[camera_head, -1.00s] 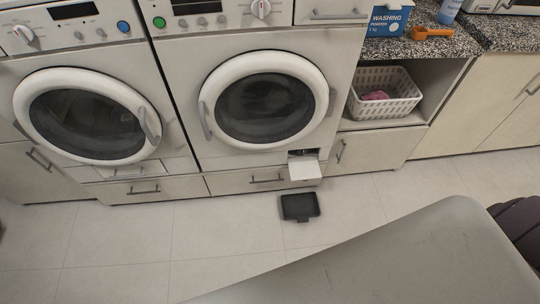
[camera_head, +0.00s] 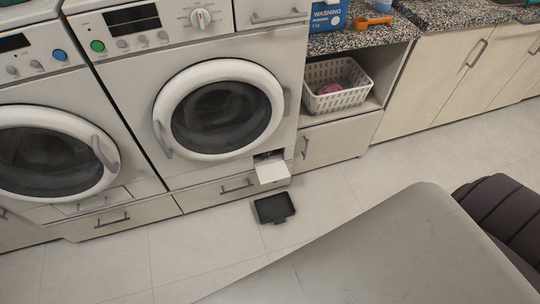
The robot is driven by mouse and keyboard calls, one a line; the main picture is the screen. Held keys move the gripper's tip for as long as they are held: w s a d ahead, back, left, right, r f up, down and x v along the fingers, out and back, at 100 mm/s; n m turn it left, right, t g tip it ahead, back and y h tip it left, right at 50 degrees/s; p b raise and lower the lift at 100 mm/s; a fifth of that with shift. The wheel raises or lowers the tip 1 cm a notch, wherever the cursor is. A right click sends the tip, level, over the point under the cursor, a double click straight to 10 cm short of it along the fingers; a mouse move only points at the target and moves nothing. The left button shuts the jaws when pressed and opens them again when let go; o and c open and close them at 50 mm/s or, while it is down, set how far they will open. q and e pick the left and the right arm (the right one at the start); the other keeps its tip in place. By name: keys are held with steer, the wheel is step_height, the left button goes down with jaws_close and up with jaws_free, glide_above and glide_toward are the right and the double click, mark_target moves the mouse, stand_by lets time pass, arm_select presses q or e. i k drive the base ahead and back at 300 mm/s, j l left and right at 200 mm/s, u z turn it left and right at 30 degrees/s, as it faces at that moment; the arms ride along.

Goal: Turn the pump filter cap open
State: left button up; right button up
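The pump filter compartment (camera_head: 268,156) is at the lower right of the right-hand front-loading machine (camera_head: 222,108). Its white flap (camera_head: 272,172) hangs open and folded outward. The filter cap inside the dark opening is too small to make out. A dark shallow tray (camera_head: 273,208) lies on the floor just below the flap. Neither of my grippers shows in the head view.
A second machine (camera_head: 50,163) stands at the left. A white basket (camera_head: 336,86) with a pink cloth sits in the open shelf at the right. An ironing-board-like grey surface (camera_head: 400,255) fills the lower right, beside a dark ribbed object (camera_head: 505,215). The floor at lower left is clear.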

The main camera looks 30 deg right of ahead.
mark_target(268, 154)
steer(key=i+l+z, duration=0.1)
steer(key=z, duration=0.7)
steer(key=i+l, duration=0.15)
steer(key=l, duration=0.15)
steer(key=j+u, duration=0.05)
